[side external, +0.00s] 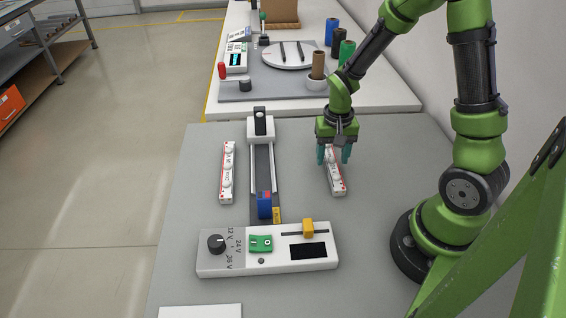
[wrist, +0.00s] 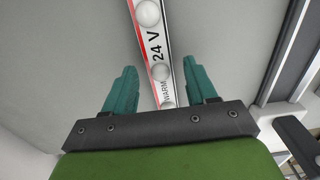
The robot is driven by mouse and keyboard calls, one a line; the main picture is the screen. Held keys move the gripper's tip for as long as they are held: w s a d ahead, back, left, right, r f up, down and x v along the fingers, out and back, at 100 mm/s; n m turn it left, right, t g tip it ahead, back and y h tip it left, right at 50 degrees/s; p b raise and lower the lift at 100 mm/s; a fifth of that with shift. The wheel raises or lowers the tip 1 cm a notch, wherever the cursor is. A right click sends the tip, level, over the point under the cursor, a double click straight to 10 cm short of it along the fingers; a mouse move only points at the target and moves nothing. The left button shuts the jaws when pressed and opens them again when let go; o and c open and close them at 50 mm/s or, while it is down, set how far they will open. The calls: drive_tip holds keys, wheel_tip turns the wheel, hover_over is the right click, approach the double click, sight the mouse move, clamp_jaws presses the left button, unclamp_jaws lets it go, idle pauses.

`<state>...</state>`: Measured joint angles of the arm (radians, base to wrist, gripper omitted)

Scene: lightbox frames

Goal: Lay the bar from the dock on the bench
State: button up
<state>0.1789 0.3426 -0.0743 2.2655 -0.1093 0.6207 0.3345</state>
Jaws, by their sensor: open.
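A white bar with red edging and several domes (side external: 336,178) lies on the grey bench (side external: 370,215), right of the central rails. My gripper (side external: 334,158) is open and points down over this bar's far end. In the wrist view the bar (wrist: 155,45) runs between the open fingers (wrist: 160,75), with gaps on both sides, and its label reads "24 V" and "WARM". A similar bar (side external: 227,172) lies left of the rails. The railed fixture (side external: 262,165), perhaps the dock, has a white head at its far end and a blue block (side external: 264,205) near its front. No bar shows between its rails.
A white control box (side external: 268,252) with a dark knob, green rocker, yellow slider and dark display stands in front of the rails. Behind is another table (side external: 390,98) with a round plate and several tubes. Bare bench lies around both bars.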

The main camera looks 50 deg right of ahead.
sight(332, 158)
wheel_tip(332, 158, up, 12)
drive_tip(key=s+a+r+n+t+y, duration=0.2)
drive_tip(key=s+a+r+n+t, duration=0.3)
drive_tip(key=a+r, duration=0.6)
drive_tip(key=shift+s+t, duration=0.8)
drive_tip(key=shift+t, duration=0.3)
